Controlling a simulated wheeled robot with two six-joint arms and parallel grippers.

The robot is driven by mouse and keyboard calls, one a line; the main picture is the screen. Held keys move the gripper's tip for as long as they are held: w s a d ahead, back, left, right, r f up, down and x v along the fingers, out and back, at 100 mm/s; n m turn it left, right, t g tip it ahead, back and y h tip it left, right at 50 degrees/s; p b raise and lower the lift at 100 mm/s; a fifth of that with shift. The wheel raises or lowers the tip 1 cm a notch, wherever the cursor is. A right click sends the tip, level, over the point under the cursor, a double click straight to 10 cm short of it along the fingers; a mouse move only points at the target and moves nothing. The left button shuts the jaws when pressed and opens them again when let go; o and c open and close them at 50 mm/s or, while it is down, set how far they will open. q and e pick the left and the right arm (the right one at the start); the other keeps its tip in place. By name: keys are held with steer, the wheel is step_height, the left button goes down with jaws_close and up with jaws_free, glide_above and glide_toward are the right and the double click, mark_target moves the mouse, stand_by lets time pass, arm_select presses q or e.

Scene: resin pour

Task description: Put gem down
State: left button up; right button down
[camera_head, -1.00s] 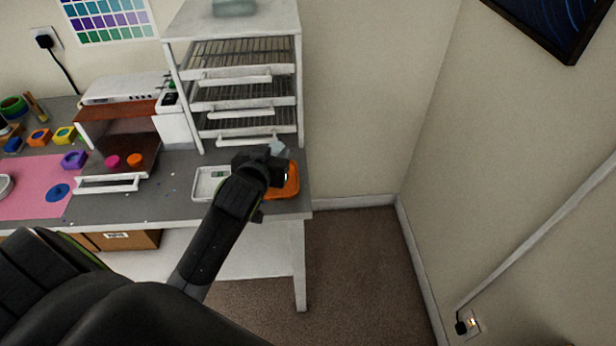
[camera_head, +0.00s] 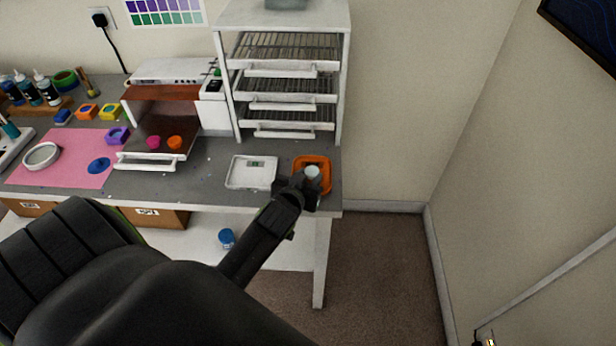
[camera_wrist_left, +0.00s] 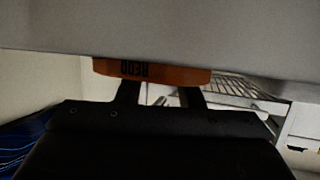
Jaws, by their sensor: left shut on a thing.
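My left gripper (camera_head: 308,182) reaches over the front part of an orange tray (camera_head: 325,165) at the right end of the bench. It is shut on a pale, light-blue piece (camera_head: 312,172), which I take as the gem. The piece shows at the fingertips, within the tray's outline; I cannot tell whether it touches the tray floor. In the left wrist view, the two dark fingers (camera_wrist_left: 160,95) point at the orange tray (camera_wrist_left: 170,76), whose lettering appears upside down. The gem is not clear there.
A white scale (camera_head: 251,185) stands left of the tray. A white rack (camera_head: 344,90) with wire shelves rises behind. An open-fronted box (camera_head: 160,106) and a pink mat (camera_head: 60,175) lie farther left. The bench's right edge is close to the tray.

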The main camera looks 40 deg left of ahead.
arm_select(q)
steer(key=shift+f, duration=0.2)
steer(key=o, duration=0.7)
steer(key=shift+r, duration=0.2)
steer(key=b+v, duration=0.1)
steer(key=v, duration=1.1)
